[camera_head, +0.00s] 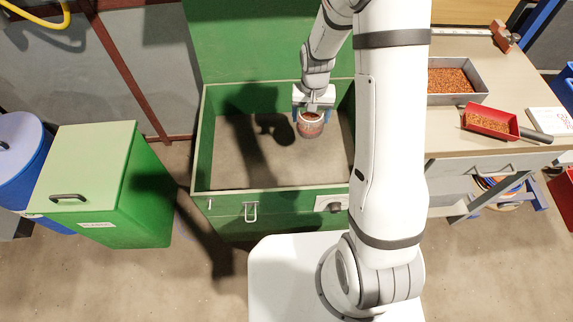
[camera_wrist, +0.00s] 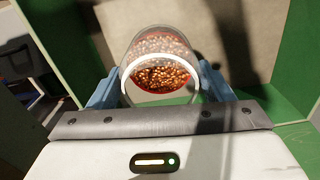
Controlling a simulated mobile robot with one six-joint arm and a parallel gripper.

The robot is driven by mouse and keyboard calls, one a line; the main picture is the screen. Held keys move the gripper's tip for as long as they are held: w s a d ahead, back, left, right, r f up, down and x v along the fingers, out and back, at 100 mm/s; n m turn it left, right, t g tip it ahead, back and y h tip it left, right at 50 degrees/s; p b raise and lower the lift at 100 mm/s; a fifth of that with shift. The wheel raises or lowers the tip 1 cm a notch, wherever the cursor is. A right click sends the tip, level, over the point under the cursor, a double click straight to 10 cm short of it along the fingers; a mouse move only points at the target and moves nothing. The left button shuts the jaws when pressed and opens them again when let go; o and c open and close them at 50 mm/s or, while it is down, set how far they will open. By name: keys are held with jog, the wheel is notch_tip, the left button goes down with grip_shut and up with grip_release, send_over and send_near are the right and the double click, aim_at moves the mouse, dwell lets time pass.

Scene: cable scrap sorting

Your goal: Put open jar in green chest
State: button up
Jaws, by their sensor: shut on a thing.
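The open jar (camera_head: 310,126) is clear with a pale rim and holds copper-coloured granules. It also shows in the wrist view (camera_wrist: 160,65), between blue fingers. My gripper (camera_head: 312,108) is shut on the jar; its fingers also show in the wrist view (camera_wrist: 160,88). The green chest (camera_head: 270,201) stands open with its lid raised at the back. The jar hangs over the chest's opening, toward the right side. The bare chest floor (camera_head: 235,165) shows below. I cannot tell the exact height of the jar above the floor.
A green bin (camera_head: 90,165) with a closed lid and a blue drum (camera_head: 22,150) stand at the left. At the right, a workbench (camera_head: 460,140) holds a metal tray (camera_head: 478,97) of granules and a red scoop (camera_head: 490,124). The chest's walls surround the jar.

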jog(key=a+f+m+b, duration=0.1)
jog(key=a+f+b, duration=0.1)
jog(key=f+b, duration=0.45)
jog(key=a+f+m+b, duration=0.1)
jog(key=a+f+b, duration=0.2)
jog(key=f+b, duration=0.35)
jog(key=b, duration=0.4)
send_over(293, 169)
notch_tip(293, 169, down, 9)
jog(key=shift+f, duration=0.2)
jog(key=shift+f+b, duration=0.2)
jog(key=shift+b, duration=0.1)
jog(key=o, duration=1.4)
jog(key=shift+s, duration=0.1)
jog(key=shift+r, duration=0.1)
